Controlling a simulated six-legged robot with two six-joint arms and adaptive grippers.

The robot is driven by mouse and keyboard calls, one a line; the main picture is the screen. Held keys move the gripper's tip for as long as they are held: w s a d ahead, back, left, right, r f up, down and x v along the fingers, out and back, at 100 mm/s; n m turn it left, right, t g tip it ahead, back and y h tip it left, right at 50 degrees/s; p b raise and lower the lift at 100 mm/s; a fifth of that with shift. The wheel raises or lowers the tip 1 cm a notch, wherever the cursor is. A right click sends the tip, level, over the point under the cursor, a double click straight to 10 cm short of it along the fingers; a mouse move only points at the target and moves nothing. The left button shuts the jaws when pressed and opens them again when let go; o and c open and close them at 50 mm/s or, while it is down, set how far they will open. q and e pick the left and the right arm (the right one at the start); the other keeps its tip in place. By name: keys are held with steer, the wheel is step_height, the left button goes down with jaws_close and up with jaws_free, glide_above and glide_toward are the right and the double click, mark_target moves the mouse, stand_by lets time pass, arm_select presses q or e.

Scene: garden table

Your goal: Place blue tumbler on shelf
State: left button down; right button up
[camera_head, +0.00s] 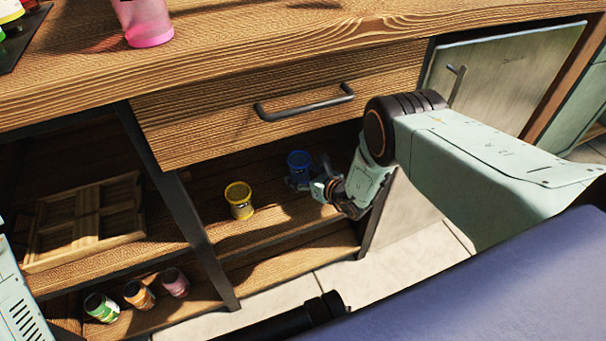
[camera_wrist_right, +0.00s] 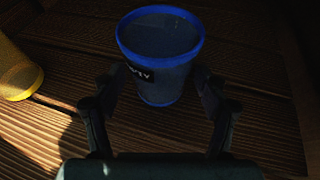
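The blue tumbler (camera_head: 299,163) stands upright on the wooden shelf (camera_head: 262,228) under the drawer, toward its right side. In the right wrist view the tumbler (camera_wrist_right: 160,60) has a bright blue rim and a dark label, and looks empty. My right gripper (camera_head: 312,186) reaches into the shelf opening from the right. In the wrist view the right gripper's (camera_wrist_right: 158,95) fingers are spread on either side of the tumbler's lower part, with visible gaps, so it looks open. Contact in depth is hard to judge. My left gripper is not in view.
A yellow tumbler (camera_head: 239,201) stands left of the blue one on the same shelf. A wooden crate (camera_head: 84,220) lies in the left compartment. Several cans (camera_head: 139,295) stand on the lower shelf. The drawer (camera_head: 280,100) and its handle (camera_head: 305,106) are above my right gripper.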

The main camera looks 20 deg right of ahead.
stand_by(0.3)
steer(key=shift+r, duration=0.2)
steer(key=p+v, duration=0.5)
steer(key=v, duration=0.6)
steer(key=shift+p, duration=0.35)
steer(key=shift+s+d+r, duration=0.1)
steer(key=shift+s+r, duration=0.05)
steer(key=shift+s, duration=0.3)
